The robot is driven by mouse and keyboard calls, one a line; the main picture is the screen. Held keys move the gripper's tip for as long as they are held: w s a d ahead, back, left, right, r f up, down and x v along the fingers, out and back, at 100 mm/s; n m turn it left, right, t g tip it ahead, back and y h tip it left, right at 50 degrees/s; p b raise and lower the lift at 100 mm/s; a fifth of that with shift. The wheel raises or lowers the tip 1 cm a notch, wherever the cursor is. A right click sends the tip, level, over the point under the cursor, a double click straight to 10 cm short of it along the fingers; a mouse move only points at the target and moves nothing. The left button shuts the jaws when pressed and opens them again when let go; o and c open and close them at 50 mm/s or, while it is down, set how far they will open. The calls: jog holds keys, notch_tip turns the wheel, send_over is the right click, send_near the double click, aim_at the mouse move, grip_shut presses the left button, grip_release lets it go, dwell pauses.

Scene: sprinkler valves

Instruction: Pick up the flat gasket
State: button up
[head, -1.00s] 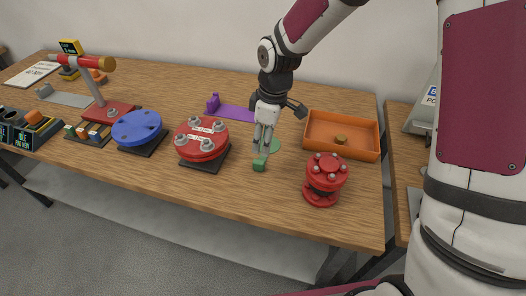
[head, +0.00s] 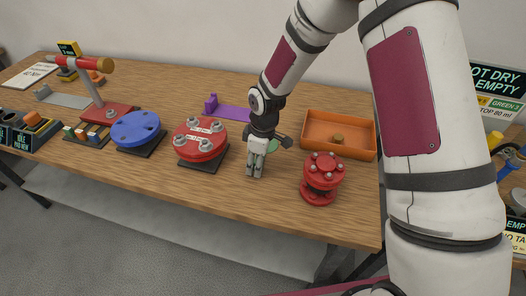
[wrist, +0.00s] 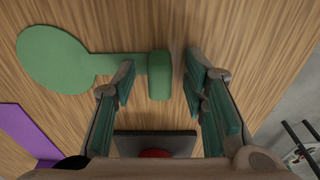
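A flat green piece, which looks like the gasket (wrist: 62,60), lies on the wooden table. It has a round disc, a narrow strip and a raised block at the strip's end. In the wrist view the block lies between the fingertips of my gripper (wrist: 158,78), with a gap visible on each side. My gripper is open, with green pads on its fingers. In the head view my gripper (head: 254,172) points down at the table and hides the block. Only part of the green disc (head: 273,146) shows behind it.
A red bolted flange (head: 200,140) is left of my gripper and a red valve body (head: 322,180) is right. An orange tray (head: 362,151) stands behind right, and a purple piece (head: 232,112) lies behind. A blue disc (head: 136,129) sits farther left.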

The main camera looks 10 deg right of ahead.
jog(key=shift+c, duration=0.2)
grip_shut()
jog(key=shift+r, duration=0.1)
